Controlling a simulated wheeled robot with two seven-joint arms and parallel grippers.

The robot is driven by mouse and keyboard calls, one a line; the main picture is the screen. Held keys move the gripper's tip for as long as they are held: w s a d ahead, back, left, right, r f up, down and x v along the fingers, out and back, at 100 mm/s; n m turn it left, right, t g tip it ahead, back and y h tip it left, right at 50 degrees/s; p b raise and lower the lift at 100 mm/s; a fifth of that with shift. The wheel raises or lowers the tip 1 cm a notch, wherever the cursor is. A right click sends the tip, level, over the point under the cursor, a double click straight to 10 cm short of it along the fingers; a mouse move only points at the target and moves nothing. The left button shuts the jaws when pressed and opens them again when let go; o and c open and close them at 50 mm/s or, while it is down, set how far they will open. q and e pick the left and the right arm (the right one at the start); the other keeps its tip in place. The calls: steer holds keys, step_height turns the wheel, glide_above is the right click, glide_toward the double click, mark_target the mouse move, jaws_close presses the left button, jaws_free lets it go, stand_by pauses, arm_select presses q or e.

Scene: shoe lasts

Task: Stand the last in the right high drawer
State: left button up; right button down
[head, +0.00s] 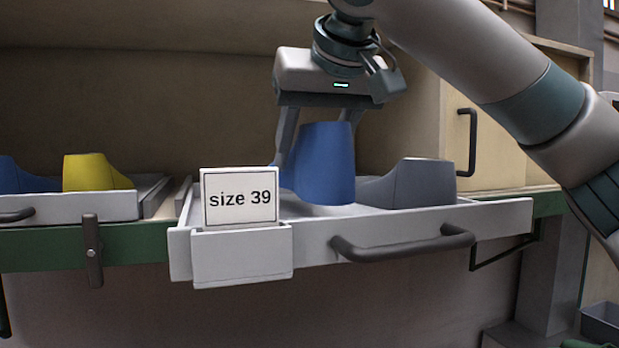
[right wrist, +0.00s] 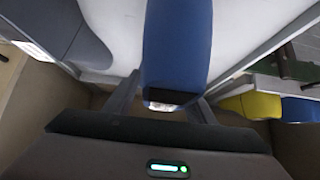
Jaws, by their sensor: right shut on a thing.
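A blue last (head: 326,165) is in my right gripper (head: 318,140), whose fingers are shut on its sides. The blue last also shows in the right wrist view (right wrist: 177,45), between the fingers (right wrist: 165,95). It is in or just over the open white drawer (head: 400,228), which carries a "size 39" card (head: 239,196); whether its base touches the drawer floor is hidden by the drawer front. A grey last (head: 420,181) stands in the same drawer to the right; it also shows in the right wrist view (right wrist: 62,30). My left gripper is in neither view.
Another open drawer (head: 80,207) at the left holds a yellow last (head: 92,172) and a blue last (head: 20,176). A cabinet door with a dark handle (head: 467,140) stands at the right. The drawer's dark handle (head: 402,244) juts forward.

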steer(key=shift+f+p, duration=1.05)
steer(key=shift+f, duration=0.85)
steer(key=shift+f, duration=0.15)
steer(key=c, duration=0.8)
jaws_free()
